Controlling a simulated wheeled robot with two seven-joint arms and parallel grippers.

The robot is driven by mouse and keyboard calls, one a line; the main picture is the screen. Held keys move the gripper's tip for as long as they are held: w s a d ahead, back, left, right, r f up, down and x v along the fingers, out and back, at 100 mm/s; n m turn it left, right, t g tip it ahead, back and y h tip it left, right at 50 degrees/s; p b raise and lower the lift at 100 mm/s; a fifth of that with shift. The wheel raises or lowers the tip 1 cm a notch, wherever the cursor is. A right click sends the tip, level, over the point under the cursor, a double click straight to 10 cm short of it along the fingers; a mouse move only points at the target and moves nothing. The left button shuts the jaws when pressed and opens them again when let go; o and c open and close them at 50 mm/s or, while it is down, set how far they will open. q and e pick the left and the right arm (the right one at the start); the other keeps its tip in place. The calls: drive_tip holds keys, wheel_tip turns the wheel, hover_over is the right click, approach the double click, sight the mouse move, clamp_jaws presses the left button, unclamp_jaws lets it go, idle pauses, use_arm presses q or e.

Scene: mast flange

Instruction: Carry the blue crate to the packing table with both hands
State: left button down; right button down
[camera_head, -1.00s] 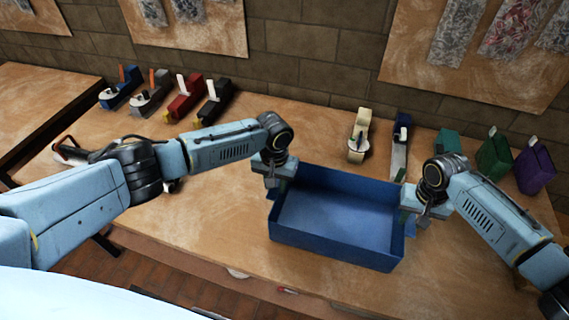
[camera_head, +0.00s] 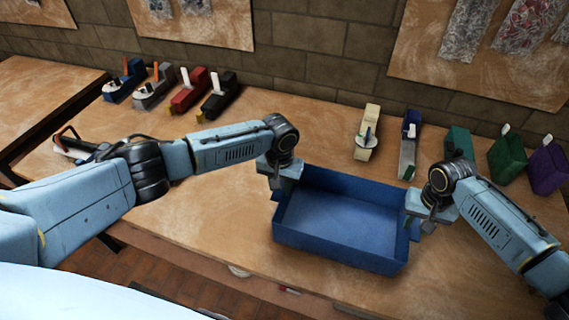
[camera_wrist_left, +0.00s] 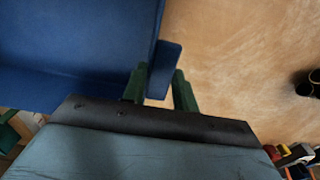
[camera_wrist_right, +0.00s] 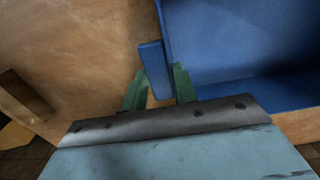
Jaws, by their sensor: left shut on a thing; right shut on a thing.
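The blue crate (camera_head: 338,249) is an open, empty box, upright and roughly level, over the front part of the wooden table (camera_head: 230,105). I cannot tell whether its base touches the table. My left gripper (camera_head: 279,192) is at its left end, its green fingers (camera_wrist_left: 159,90) shut on the crate's small blue side tab (camera_wrist_left: 164,66). My right gripper (camera_head: 424,222) is at its right end, shut on the opposite tab (camera_wrist_right: 153,66), with its fingers on either side (camera_wrist_right: 159,88). The fingertips are largely hidden in the head view.
Several tool-like items (camera_head: 172,90) stand at the back left. A cream dispenser (camera_head: 367,132) and a blue one (camera_head: 409,145) stand behind the crate. Teal, green (camera_head: 508,157) and purple holders stand at the back right. Another table (camera_head: 45,90) is at far left.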

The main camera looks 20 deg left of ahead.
use_arm(q)
drive_tip(key=shift+a+f+b, duration=0.25)
drive_tip(key=shift+f+b, duration=0.2)
drive_tip(key=shift+f, duration=0.15)
use_arm(e)
drive_tip(key=shift+d+f, duration=0.25)
drive_tip(key=shift+f, duration=0.35)
use_arm(q)
drive_tip(key=c, duration=1.5)
unclamp_jaws()
use_arm(e)
drive_tip(key=c, duration=1.5)
unclamp_jaws()
use_arm(q)
drive_tip(key=o, duration=0.4)
use_arm(e)
drive_tip(key=o, duration=0.4)
use_arm(q)
drive_tip(key=shift+d, duration=0.15)
use_arm(e)
drive_tip(key=shift+a, duration=0.15)
drive_tip(key=shift+a, duration=0.1)
drive_tip(key=shift+r, duration=0.2)
use_arm(q)
wheel_tip(320, 180, up, 12)
use_arm(e)
wheel_tip(320, 180, up, 12)
drive_tip(key=shift+f, duration=0.15)
